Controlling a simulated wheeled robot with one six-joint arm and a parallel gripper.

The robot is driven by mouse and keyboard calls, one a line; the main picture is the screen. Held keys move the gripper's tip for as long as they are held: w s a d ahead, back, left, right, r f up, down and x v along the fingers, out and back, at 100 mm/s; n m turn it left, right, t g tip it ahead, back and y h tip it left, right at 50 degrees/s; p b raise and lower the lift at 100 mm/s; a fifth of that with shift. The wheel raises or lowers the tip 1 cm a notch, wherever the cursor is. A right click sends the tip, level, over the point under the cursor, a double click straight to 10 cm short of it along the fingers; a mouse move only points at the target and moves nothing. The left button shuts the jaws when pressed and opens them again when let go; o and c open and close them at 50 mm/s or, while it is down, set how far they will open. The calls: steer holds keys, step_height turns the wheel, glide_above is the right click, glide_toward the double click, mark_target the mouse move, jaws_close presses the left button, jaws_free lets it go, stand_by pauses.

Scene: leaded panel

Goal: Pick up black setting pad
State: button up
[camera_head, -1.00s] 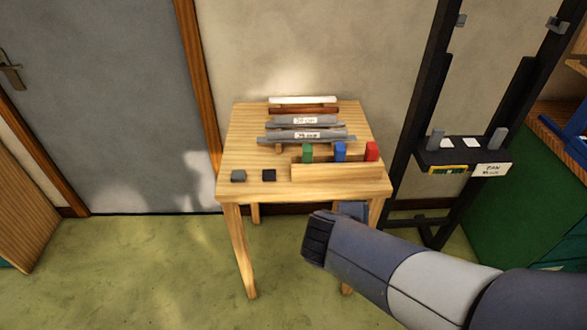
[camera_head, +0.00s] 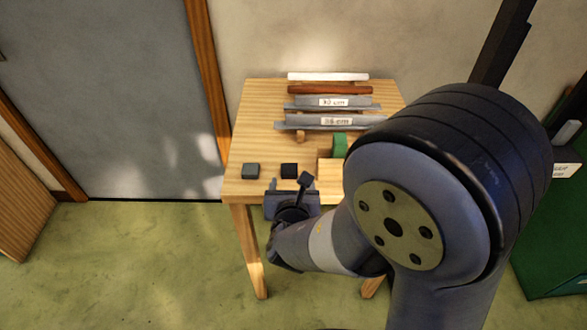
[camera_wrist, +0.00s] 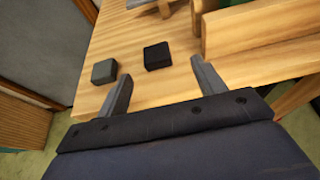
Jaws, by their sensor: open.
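The black setting pad (camera_head: 289,170) is a small dark block lying on the wooden table (camera_head: 240,190) near its front edge. It also shows in the wrist view (camera_wrist: 157,56), ahead of and between the two fingers. My gripper (camera_head: 289,186) is at the table's front edge, just in front of the black pad. In the wrist view my gripper (camera_wrist: 163,82) has its fingers spread apart with nothing between the tips. A grey pad (camera_head: 251,170) lies to the left of the black one; in the wrist view this grey pad (camera_wrist: 104,71) is near the left finger.
A wooden block holder (camera_head: 329,175) with a green block (camera_head: 339,145) stands right of the black pad, partly hidden by my arm. Behind lie labelled grey strips (camera_head: 333,102), a brown bar (camera_head: 316,90) and a white bar (camera_head: 328,76). Bare tabletop surrounds both pads.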

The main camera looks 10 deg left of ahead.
mark_target(289, 169)
steer(key=shift+a+p+x, duration=0.15)
steer(key=shift+p+x, duration=0.1)
steer(key=shift+x, duration=1.8)
steer(key=shift+a+p+x, duration=0.2)
steer(key=shift+x, duration=1.85)
steer(key=shift+c, duration=0.2)
steer(key=shift+r, duration=0.1)
steer(key=c, duration=1)
steer(key=shift+r, duration=0.1)
